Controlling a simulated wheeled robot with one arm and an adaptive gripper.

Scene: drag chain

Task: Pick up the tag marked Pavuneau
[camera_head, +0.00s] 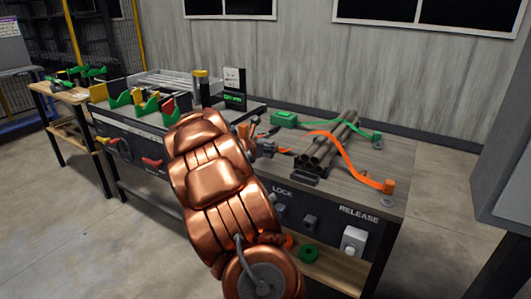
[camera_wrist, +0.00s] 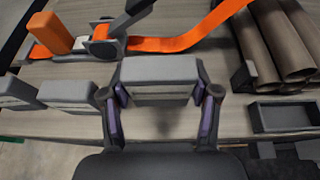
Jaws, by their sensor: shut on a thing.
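My gripper (camera_wrist: 159,97) is shut on a grey block-shaped tag (camera_wrist: 158,72), with one purple-padded finger at each side of it. Any lettering on this tag is not readable, so I cannot tell whether it is marked Pavuneau. Two similar grey tags, a nearer one (camera_wrist: 68,97) and one at the left edge (camera_wrist: 14,93), are to the left of the gripper in the wrist view. Their markings are also unreadable. In the head view my gripper (camera_head: 264,149) is over the workbench, small and partly hidden by my copper-coloured arm.
The workbench (camera_head: 385,172) carries dark pipes (camera_head: 331,140), an orange strap (camera_head: 350,159) and a green strap (camera_head: 325,123). A small dark tray (camera_wrist: 288,117) lies right of the gripper. An orange ratchet piece (camera_wrist: 50,34) is behind the left tags.

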